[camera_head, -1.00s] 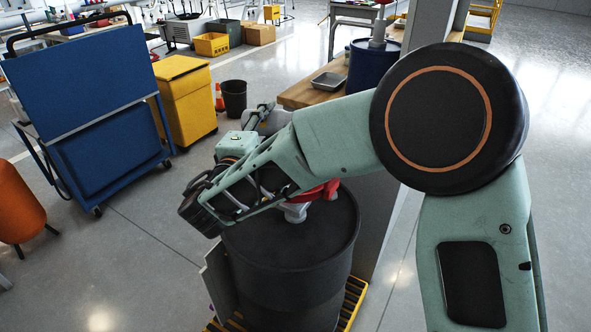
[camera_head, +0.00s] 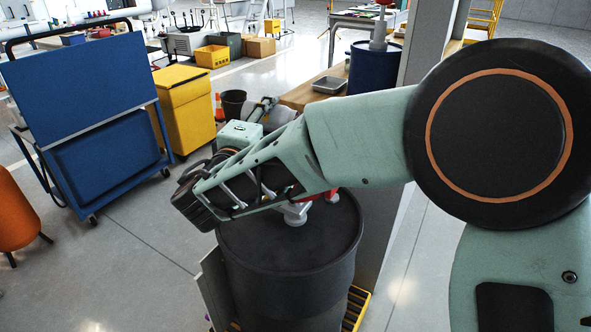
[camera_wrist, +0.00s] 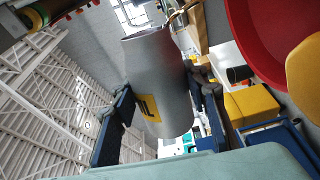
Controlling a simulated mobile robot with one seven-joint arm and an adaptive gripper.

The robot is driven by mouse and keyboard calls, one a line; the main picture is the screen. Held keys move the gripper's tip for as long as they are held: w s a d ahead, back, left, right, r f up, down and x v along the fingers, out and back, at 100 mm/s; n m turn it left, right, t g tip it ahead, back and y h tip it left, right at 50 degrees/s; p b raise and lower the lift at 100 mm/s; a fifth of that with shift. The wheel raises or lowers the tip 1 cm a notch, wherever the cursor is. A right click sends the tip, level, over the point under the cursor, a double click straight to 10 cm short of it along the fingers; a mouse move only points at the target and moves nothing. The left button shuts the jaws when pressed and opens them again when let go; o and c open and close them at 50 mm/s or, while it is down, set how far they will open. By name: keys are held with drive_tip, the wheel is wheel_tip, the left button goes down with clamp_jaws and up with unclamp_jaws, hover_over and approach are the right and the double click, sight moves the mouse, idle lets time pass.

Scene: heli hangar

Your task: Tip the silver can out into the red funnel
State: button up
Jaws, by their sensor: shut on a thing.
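A silver can (camera_wrist: 158,70) with a yellow label is held between the two dark fingers of my gripper (camera_wrist: 163,97) in the wrist view. Its rim is at the top of that picture; its contents cannot be seen. In the head view the can (camera_head: 281,117) shows as a tilted grey shape beyond my arm. The red funnel (camera_head: 325,195) sits on top of a black drum, mostly hidden by my forearm. In the wrist view a large red round edge, apparently the funnel (camera_wrist: 272,40), lies to the right of the can, apart from it.
The black drum (camera_head: 290,245) stands on a yellow-edged base beside a grey pillar. A workbench (camera_head: 305,93) with a metal tray (camera_head: 329,85) and a blue drum (camera_head: 374,68) are behind. A yellow cabinet (camera_head: 187,112) and blue cart (camera_head: 80,85) stand left, with open floor between.

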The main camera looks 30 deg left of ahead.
sight(279, 122)
drive_tip(key=shift+d+f+m+b, duration=0.15)
drive_tip(key=shift+m+b, duration=0.25)
drive_tip(key=shift+b, duration=0.7)
drive_tip(key=shift+d+r+m+b, duration=0.1)
drive_tip(key=shift+r+m+b, duration=0.1)
drive_tip(key=shift+m+b, duration=0.65)
drive_tip(key=shift+w+d+b, duration=0.1)
drive_tip(key=shift+b, duration=1.05)
drive_tip(key=shift+d+r+m+b, duration=0.15)
drive_tip(key=shift+m+b, duration=0.4)
drive_tip(key=shift+b, duration=0.65)
drive_tip(key=shift+d+r+m, duration=0.15)
drive_tip(key=shift+m, duration=0.15)
drive_tip(key=shift+d+r+m, duration=0.1)
drive_tip(key=shift+d+m, duration=0.05)
drive_tip(key=shift+m, duration=0.15)
drive_tip(key=shift+w+d+f+m, duration=0.1)
drive_tip(key=shift+d+f+m, duration=0.15)
drive_tip(key=shift+m, duration=0.25)
drive_tip(key=shift+d+r+m, duration=0.1)
drive_tip(key=shift+d+m, duration=0.15)
drive_tip(key=shift+m, duration=0.55)
drive_tip(key=shift+w+d, duration=0.1)
drive_tip(key=shift+d, duration=0.05)
